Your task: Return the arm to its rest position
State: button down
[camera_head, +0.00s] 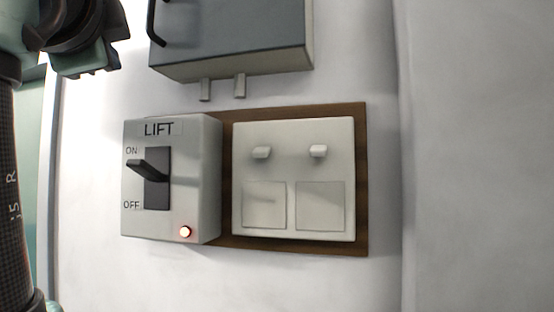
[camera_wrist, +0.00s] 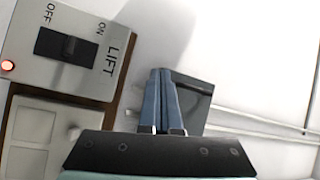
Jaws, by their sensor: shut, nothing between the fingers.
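My gripper (camera_wrist: 160,100) shows in the wrist view with its two blue-grey fingers together and nothing between them. It is apart from the wall. In the head view part of my arm is at the upper left, and the fingertips are not seen there. The lift switch box (camera_head: 190,180) is on the wall, labelled LIFT, with its dark lever (camera_head: 150,168) pointing out at the ON mark. A small red light (camera_head: 185,231) glows at its lower right. The box also shows in the wrist view (camera_wrist: 85,25), turned on its side.
A white switch panel (camera_head: 293,225) on a brown wooden board (camera_head: 362,180) is right of the lift box. A grey box (camera_head: 235,45) with a handle is above them. In the wrist view, pipes (camera_wrist: 260,118) run along the wall. The wall at the right is bare.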

jog(key=w+d+f+n+t, duration=0.2)
jog(key=w+d+f+n, duration=0.1)
jog(key=d+f, duration=0.25)
jog(key=s+d+f+n+t+h+b, duration=0.2)
jog(key=s+d+f+n+t+h, duration=0.1)
jog(key=s+d+f, duration=0.3)
jog(key=s+d+f+n+t+h+b, duration=0.1)
jog(key=s+d+f+n+t+h, duration=0.3)
jog(key=d, duration=0.7)
jog(key=v, duration=0.4)
jog(key=shift+f+b, duration=0.4)
jog(key=shift+f, duration=0.05)
jog(key=shift+w+a, duration=0.1)
